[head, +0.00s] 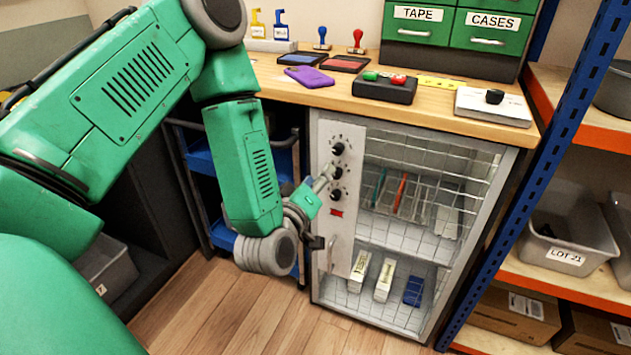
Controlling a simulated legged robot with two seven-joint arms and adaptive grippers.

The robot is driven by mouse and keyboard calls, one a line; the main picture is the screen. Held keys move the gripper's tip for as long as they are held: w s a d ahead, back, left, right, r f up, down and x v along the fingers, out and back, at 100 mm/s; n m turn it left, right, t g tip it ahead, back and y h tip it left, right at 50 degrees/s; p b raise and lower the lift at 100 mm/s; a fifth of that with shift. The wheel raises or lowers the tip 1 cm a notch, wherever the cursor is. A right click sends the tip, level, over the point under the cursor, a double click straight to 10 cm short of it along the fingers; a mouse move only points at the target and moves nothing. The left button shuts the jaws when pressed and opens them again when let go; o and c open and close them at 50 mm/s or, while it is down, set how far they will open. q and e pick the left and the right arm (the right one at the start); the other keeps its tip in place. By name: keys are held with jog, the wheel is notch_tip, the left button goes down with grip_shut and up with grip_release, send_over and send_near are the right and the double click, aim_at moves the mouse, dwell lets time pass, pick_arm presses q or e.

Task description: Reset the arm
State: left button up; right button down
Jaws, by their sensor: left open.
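My left arm reaches in from the left, over the wooden floor. My left gripper (322,205) is open and empty in front of the white cabinet's control panel (343,255), near its black knobs and red switch. I cannot tell whether a finger touches the panel. My right gripper is not in view.
The bench (440,115) holds stamps, ink pads, a black box with green and red buttons (385,87) and a white device (493,105). The wire-fronted cabinet (420,190) stands beneath. A blue-posted shelf (575,130) stands right; a blue-tray cart (200,158) is behind my arm.

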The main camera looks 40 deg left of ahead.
pick_arm(q)
jog(key=shift+v, duration=0.85)
jog(key=s+d+f+m+g+h+p, duration=0.1)
jog(key=s+d+f+m+g+h, duration=0.25)
jog(key=s+f+g, duration=0.35)
jog(key=s+d+f+m+g+h+p, duration=0.25)
jog(key=s+f+m, duration=0.25)
jog(key=f, duration=0.4)
jog(key=s+f+m+g, duration=0.2)
jog(key=s+g, duration=0.1)
jog(key=s, duration=0.4)
jog(key=s+f+m+g+y, duration=0.1)
jog(key=s+g, duration=0.3)
jog(key=s, duration=0.4)
jog(key=shift+f+m+p, duration=0.3)
jog(key=shift+f+m, duration=0.25)
jog(key=shift+f, duration=0.3)
jog(key=shift+s+d, duration=0.1)
jog(key=shift+s, duration=0.05)
